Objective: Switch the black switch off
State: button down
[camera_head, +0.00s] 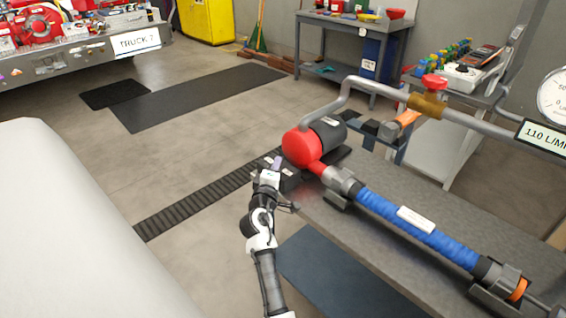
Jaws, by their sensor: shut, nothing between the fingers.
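My arm reaches up from the bottom middle of the view. My gripper (274,164) is at the left end of the grey bench (400,207), by the red and black pump (302,148). It is small in the picture and looks shut and empty. A dark box (290,177) is close beside it on the right, partly behind my arm's end. I cannot make out a black switch clearly; the box is dark and its details are too small. Whether my gripper touches the box, I cannot tell.
A blue hose (420,230) runs along the bench from the pump. A grey pipe with a red valve knob (434,82) rises above it. A pale rounded surface (75,220) fills the lower left. A dark grate (195,198) crosses the otherwise open floor.

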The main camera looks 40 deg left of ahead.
jog(key=r+p, duration=0.1)
jog(key=n+p, duration=0.1)
jog(key=p, duration=0.1)
jog(key=shift+a+r+g+h, duration=0.25)
jog(key=shift+r+g+h, duration=0.05)
jog(key=shift+r+g, duration=0.1)
jog(key=shift+a+f+n+p, duration=0.1)
jog(key=shift+a+n+p, duration=0.1)
jog(key=shift+n+p, duration=0.5)
jog(key=shift+a+f+g+p, duration=0.1)
jog(key=shift+a+g+p, duration=0.1)
jog(key=shift+g+p, duration=0.2)
jog(key=shift+w+a+f, duration=0.1)
jog(key=shift+a+f, duration=0.15)
jog(key=shift+a, duration=0.2)
jog(key=shift+d, duration=0.1)
